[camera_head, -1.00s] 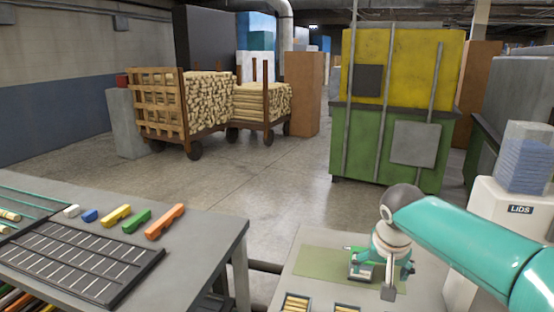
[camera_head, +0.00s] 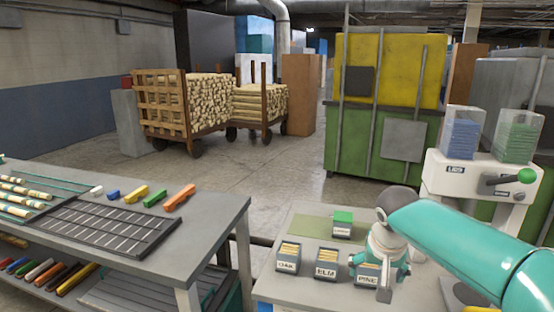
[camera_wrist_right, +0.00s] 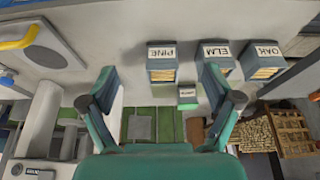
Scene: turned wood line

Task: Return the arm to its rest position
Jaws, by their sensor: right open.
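My right gripper (camera_head: 378,270), teal with grey fingertips, is in front of the box labelled PINE (camera_head: 367,279) in the head view and partly hides it. Its jaws (camera_wrist_right: 158,82) are spread and empty in the right wrist view. A small box with a green lid (camera_head: 343,217) stands on the green mat (camera_head: 305,227), apart from the gripper. It also shows between the fingers in the wrist view (camera_wrist_right: 187,97). My left gripper is not in view.
Boxes labelled OAK (camera_head: 288,258) and ELM (camera_head: 326,265) stand beside PINE. A white lid machine (camera_head: 470,178) with a green-knobbed lever stands right. A left table (camera_head: 215,222) holds a dark slotted tray (camera_head: 100,232) and coloured pieces.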

